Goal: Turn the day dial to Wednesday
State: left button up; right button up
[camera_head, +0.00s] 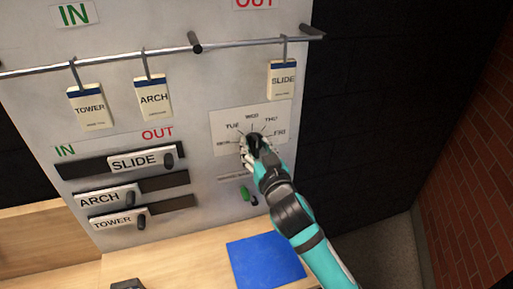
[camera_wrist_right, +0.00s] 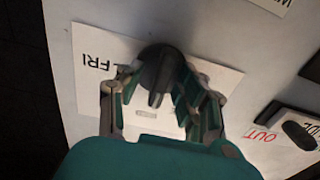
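The day dial is a dark knob (camera_head: 254,142) on a white label plate (camera_head: 226,120) with MON, TUE, WED, THU and FRI around it. My right gripper (camera_head: 251,148) is at the dial and partly covers it. In the right wrist view, the dark knob (camera_wrist_right: 160,72) with a narrow ridge lies between the two spread fingers of my right gripper (camera_wrist_right: 158,90). Gaps show beside the ridge, so the fingers look open around it. I cannot tell if a fingertip touches the knob's rim. Which day the knob points to is unclear.
TOWER (camera_head: 91,108), ARCH (camera_head: 153,97) and SLIDE (camera_head: 282,80) tags hang from a rail (camera_head: 120,61). SLIDE, ARCH and TOWER sliders (camera_head: 108,196) sit at lower left. A green item (camera_head: 244,193) is below the dial. A blue mat (camera_head: 265,262) lies on the wooden surface.

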jog(key=shift+s, duration=0.15)
jog(key=v, duration=1.1)
jog(key=shift+s, duration=0.35)
jog(key=shift+d, duration=0.15)
